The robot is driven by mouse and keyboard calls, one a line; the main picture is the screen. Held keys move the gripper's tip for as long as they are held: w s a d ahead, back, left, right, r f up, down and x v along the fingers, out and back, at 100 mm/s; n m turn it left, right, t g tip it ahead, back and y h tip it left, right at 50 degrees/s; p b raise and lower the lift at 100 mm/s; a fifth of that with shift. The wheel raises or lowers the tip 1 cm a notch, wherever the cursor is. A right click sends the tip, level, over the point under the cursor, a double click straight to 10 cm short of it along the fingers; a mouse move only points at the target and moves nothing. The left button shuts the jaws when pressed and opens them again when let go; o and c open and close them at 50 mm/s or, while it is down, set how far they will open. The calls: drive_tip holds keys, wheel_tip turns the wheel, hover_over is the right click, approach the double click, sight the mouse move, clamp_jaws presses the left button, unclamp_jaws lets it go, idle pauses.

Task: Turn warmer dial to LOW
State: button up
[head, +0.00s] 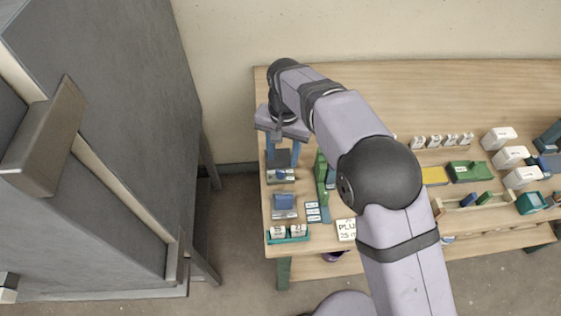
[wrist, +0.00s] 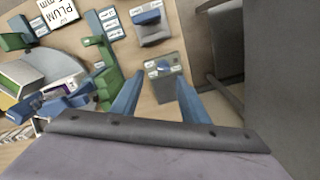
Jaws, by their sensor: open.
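A small grey box with a blue dial (wrist: 163,66) on its face, which I take for the warmer, stands on the wooden bench in the wrist view. Small white labels sit around the dial, too small to read, so its setting cannot be told. The box (head: 280,176) also shows at the bench's left end in the head view. My gripper (wrist: 158,78) is open, its two blue fingers on either side of the dial in the picture. In the head view, my gripper (head: 282,162) points down over the box. Contact with the dial cannot be told.
A similar grey unit with a blue top (head: 284,203) stands in front of the box. Green blocks (head: 321,170) stand close on its right, and a teal tray with white blocks (head: 288,235) is at the front. A dark grey cabinet (head: 120,130) stands left, across a gap.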

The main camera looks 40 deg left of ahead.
sight(280, 173)
drive_tip(key=shift+s+a, duration=0.1)
drive_tip(key=shift+a, duration=0.35)
drive_tip(key=shift+f+p, duration=1.1)
drive_tip(key=shift+f, duration=2.55)
clamp_jaws()
